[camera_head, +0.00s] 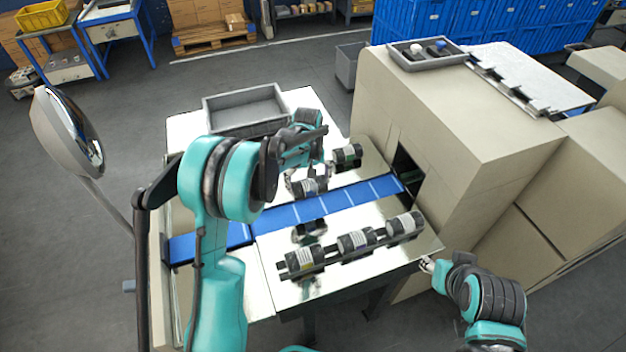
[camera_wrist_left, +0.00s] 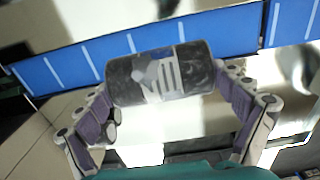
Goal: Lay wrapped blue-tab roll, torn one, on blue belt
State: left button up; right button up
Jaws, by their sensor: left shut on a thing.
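My left gripper (camera_head: 307,180) is shut on a dark roll (camera_head: 314,187) with a pale label, by the far edge of the blue belt (camera_head: 325,203). In the left wrist view the roll (camera_wrist_left: 145,78) lies crosswise between both finger pads of the gripper (camera_wrist_left: 168,82). It overlaps the edge of the blue belt (camera_wrist_left: 62,71) in that picture; its exact height above the table is unclear. My right gripper (camera_head: 428,264) is by the table's right front corner, too small to judge.
Three labelled rolls (camera_head: 357,243) lie in a row on a holder in front of the belt. Another roll (camera_head: 347,154) lies behind it. A grey tray (camera_head: 240,108) sits at the back. The belt enters the beige wrapper machine (camera_head: 455,125). A round mirror (camera_head: 75,130) stands left.

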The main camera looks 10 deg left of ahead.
pick_arm(q)
notch_tip(320, 180, down, 8)
jog(key=b, duration=0.4)
jog(key=shift+b, duration=0.4)
jog(key=shift+f+b, duration=0.55)
jog(key=shift+f, duration=0.15)
jog(key=o, duration=1.1)
notch_tip(320, 180, up, 12)
